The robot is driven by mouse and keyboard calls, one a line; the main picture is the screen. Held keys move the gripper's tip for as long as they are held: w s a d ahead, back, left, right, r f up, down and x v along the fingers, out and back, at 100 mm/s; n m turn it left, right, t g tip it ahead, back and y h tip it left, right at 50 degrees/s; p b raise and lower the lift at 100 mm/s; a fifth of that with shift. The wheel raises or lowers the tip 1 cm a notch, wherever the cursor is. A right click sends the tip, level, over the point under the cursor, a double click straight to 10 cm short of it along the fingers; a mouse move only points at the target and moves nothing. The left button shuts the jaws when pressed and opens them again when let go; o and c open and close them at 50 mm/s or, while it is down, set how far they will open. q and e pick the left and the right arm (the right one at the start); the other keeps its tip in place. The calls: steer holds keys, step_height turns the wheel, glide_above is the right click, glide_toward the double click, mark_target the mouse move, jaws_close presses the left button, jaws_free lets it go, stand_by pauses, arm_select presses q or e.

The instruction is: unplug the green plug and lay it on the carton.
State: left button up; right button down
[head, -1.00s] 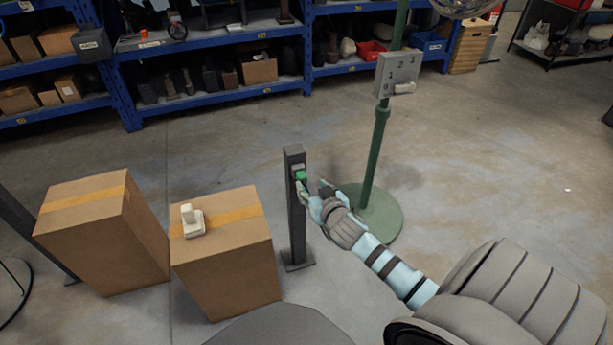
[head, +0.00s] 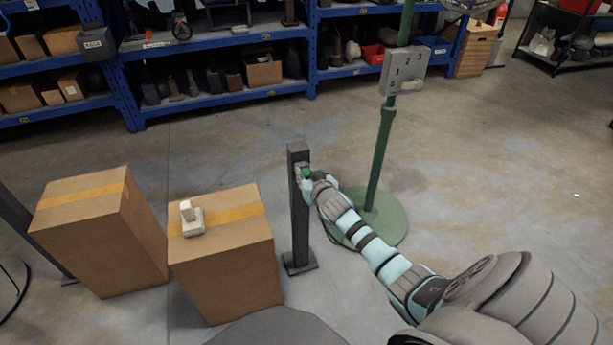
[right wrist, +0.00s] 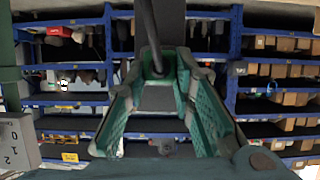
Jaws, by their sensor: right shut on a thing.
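The green plug (head: 306,173) is at the socket near the top of a dark grey post (head: 299,215). My right gripper (head: 305,180) is shut on it and partly covers it. In the right wrist view the plug (right wrist: 157,66) sits between my two green fingers (right wrist: 160,80), with a dark cable running up from it. I cannot tell whether the plug is still seated in the socket. A brown carton (head: 230,275) with a yellow tape strip stands left of the post. A white plug-like piece (head: 192,220) stands on its top. My left gripper is not in view.
A second taped carton (head: 95,240) stands further left. A green stand (head: 378,150) with a numbered grey box (head: 404,70) is right of the post, close to my right forearm. Blue shelves (head: 215,92) line the back. The floor at right is open.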

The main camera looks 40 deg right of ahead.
steer(key=c, duration=2.1)
jaws_free()
steer(key=shift+c, duration=0.2)
jaws_close()
steer(key=shift+s+a+p, duration=0.25)
steer(key=shift+s+p, duration=0.4)
steer(key=shift+s, duration=0.1)
steer(key=shift+s+a+p, duration=0.25)
steer(key=shift+s+p, duration=0.15)
steer(key=shift+s, duration=0.3)
steer(key=s, duration=0.1)
steer(key=s+a+p, duration=0.1)
steer(key=s, duration=0.1)
steer(key=s+p, duration=0.1)
steer(key=shift+s+a, duration=0.3)
steer(key=shift+s, duration=0.05)
